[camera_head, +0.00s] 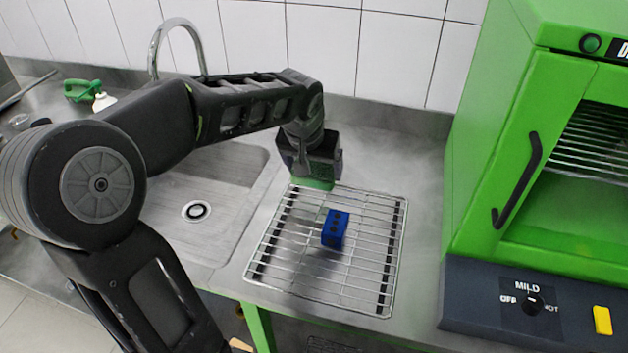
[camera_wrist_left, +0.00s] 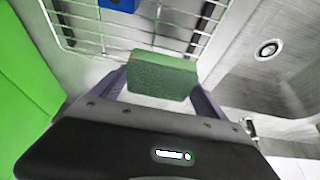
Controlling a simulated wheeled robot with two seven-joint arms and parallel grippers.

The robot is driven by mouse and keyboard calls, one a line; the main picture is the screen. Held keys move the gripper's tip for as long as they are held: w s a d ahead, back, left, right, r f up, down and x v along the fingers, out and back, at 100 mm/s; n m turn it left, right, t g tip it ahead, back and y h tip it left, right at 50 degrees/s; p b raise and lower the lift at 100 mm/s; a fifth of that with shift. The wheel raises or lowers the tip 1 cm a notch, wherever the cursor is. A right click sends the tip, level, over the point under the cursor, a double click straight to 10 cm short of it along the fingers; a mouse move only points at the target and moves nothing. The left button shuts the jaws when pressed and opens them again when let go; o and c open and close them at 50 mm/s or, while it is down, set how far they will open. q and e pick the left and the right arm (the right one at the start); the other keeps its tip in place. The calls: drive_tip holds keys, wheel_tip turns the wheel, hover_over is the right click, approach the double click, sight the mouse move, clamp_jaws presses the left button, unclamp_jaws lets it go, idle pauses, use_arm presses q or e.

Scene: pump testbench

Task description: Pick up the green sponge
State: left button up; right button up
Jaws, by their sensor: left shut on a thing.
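The green sponge (camera_wrist_left: 161,76) sits between the two fingers of my left gripper (camera_wrist_left: 160,84) in the left wrist view, and the fingers are shut on it. In the head view my left gripper (camera_head: 312,172) is at the back edge of the wire rack, with a strip of the green sponge (camera_head: 313,183) showing under it. The rest of the sponge is hidden by the gripper there. I cannot tell whether the sponge touches the rack or counter. My right gripper is not in view.
A blue block (camera_head: 335,228) stands on the wire rack (camera_head: 383,284) in front of the gripper. The sink (camera_head: 165,218) with its faucet (camera_head: 178,24) is to the left. A green oven (camera_head: 480,130) with a dark control panel (camera_head: 470,300) stands to the right.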

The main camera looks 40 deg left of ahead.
sight(314, 169)
use_arm(q)
wheel_tip(314, 169, up, 5)
idle(0.8)
